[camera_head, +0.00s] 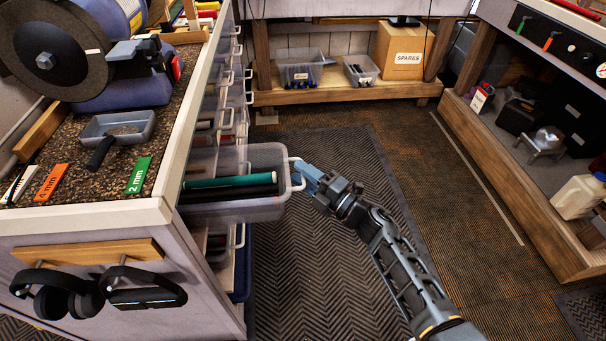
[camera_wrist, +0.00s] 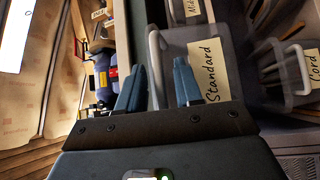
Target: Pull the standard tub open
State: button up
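The standard tub (camera_head: 262,208) is a clear bin standing well out from the cabinet's side in the head view. It holds dark and teal rod-shaped grips. In the wrist view its "Standard" label (camera_wrist: 208,70) faces me, and its pale handle (camera_wrist: 154,70) lies between my fingers. My gripper (camera_head: 303,178) is at the tub's handle in the head view. In the wrist view my gripper (camera_wrist: 158,82) has its two blue fingers apart, one on each side of the handle, with gaps showing. Whether a finger touches the handle is hard to tell.
Other clear tubs with handles (camera_head: 237,98) line the cabinet side; a "Cord" tub (camera_wrist: 300,75) shows beside the standard one. The cabinet top (camera_head: 75,205) carries a grinder and tools. The dark floor mat (camera_head: 330,260) is clear. A wooden shelf (camera_head: 520,165) stands right.

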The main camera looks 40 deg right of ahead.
jog(key=s+d+f, duration=0.1)
jog(key=s, duration=0.6)
jog(key=shift+s, duration=0.25)
jog(key=shift+d, duration=0.1)
jog(key=s+a+r+m+g+h, duration=0.1)
jog(key=s+a+r+m, duration=0.4)
jog(key=s, duration=0.5)
jog(key=s+a+r+m+g+h+p, duration=0.1)
jog(key=s+a+r+m, duration=0.4)
jog(key=s, duration=0.6)
jog(key=s+a+r+m+g+p, duration=0.1)
jog(key=s+a+r+m+g, duration=0.1)
jog(key=s+a+r+m, duration=0.3)
jog(key=s+r+m, duration=0.3)
jog(key=s, duration=0.2)
jog(key=shift+s+a+g+h, duration=0.15)
jog(key=shift+g+h, duration=0.15)
jog(key=shift+h, duration=0.1)
